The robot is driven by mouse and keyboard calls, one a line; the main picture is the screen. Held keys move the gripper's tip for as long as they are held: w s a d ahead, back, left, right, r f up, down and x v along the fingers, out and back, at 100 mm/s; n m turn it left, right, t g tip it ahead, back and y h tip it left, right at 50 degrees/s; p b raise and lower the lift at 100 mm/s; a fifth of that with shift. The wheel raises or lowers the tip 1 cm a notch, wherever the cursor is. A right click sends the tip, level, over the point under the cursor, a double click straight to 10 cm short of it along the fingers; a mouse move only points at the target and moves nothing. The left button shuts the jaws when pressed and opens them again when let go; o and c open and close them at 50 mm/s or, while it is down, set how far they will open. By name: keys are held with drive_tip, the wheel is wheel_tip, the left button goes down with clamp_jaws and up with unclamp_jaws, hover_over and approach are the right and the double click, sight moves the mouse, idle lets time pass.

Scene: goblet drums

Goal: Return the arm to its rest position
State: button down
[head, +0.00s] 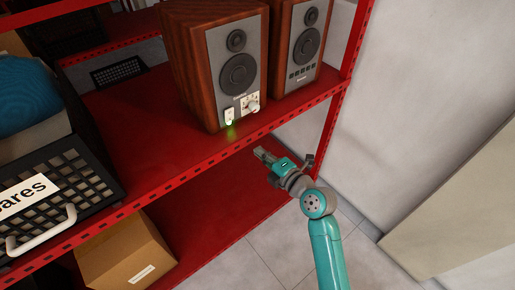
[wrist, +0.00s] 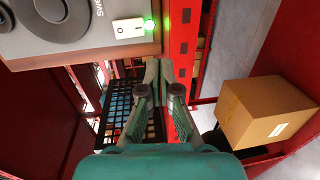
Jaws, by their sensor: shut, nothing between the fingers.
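My teal arm reaches up from the lower right in the head view. My gripper (head: 263,154) is in front of the red shelf's edge, a little below and right of the left wooden speaker (head: 215,62). In the wrist view the fingers (wrist: 158,72) are shut together with nothing between them. They are apart from the speaker, whose white switch (wrist: 128,28) shows at upper left beside a glowing green light (wrist: 150,25). In the head view the switch (head: 229,114) and a knob (head: 253,107) sit on the speaker's lower front.
A second speaker (head: 305,45) stands to the right. A cardboard box (head: 125,250) is on the lower shelf. The red shelf post (head: 338,95) is close to my gripper; tiled floor lies right.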

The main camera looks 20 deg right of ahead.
idle(0.5)
drive_tip(key=s+f+m+h, duration=0.2)
drive_tip(key=s+f+m, duration=0.15)
drive_tip(key=s, duration=0.45)
drive_tip(key=s+f+m+g+h, duration=0.1)
drive_tip(key=s+f+m, duration=0.2)
drive_tip(key=s+m, duration=0.35)
drive_tip(key=s+f+m+h, duration=0.2)
drive_tip(key=s+f+m, duration=0.15)
drive_tip(key=s, duration=0.55)
drive_tip(key=s+r+m, duration=0.4)
drive_tip(key=s, duration=0.6)
drive_tip(key=s+r+m, duration=0.3)
drive_tip(key=s+m, duration=0.1)
drive_tip(key=s, duration=0.7)
drive_tip(key=shift+a+r, duration=0.3)
drive_tip(key=shift+r, duration=0.1)
